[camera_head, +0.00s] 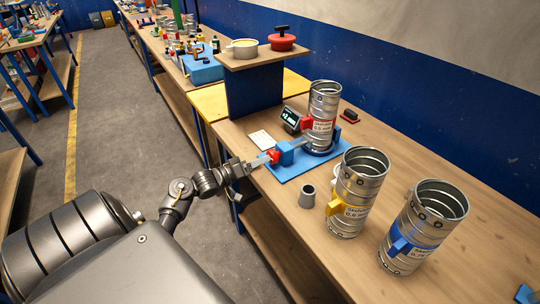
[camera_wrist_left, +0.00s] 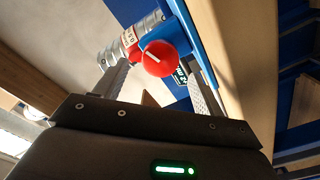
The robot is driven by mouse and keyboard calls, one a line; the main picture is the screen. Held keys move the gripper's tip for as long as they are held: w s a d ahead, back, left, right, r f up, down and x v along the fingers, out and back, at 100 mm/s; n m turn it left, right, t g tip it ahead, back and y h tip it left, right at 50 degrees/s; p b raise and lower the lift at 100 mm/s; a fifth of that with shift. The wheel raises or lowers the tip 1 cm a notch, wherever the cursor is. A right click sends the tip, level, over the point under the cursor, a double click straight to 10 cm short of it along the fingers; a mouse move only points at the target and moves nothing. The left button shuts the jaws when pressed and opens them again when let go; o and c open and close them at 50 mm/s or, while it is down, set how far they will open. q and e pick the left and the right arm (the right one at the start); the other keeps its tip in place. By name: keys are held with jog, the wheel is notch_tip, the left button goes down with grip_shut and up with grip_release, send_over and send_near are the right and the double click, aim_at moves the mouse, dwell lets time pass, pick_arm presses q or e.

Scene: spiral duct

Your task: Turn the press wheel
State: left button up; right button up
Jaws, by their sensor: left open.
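The press wheel (camera_head: 273,157) is a small red knob on the near end of a blue press (camera_head: 292,152), on a blue base plate. In the left wrist view the wheel (camera_wrist_left: 160,58) is a round red face with a white line. My left gripper (camera_head: 256,163) is open at the wheel's near side. Its two fingers stand to either side of the wheel in the wrist view; I cannot tell whether they touch it. A silver spiral duct (camera_head: 324,105) with a red label stands upright at the press's far end. My right gripper is not in view.
Two more ducts, one with a yellow clip (camera_head: 357,195) and one with a blue clip (camera_head: 424,230), stand right of the press. A grey cup (camera_head: 307,197) stands near the front edge. A small display (camera_head: 290,119) and a raised shelf (camera_head: 262,57) with pots are behind.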

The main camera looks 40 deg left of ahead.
aim_at(274, 156)
pick_arm(q)
jog(key=x, duration=0.5)
jog(key=shift+p, duration=0.35)
jog(key=shift+s, duration=0.1)
jog(key=c, duration=1)
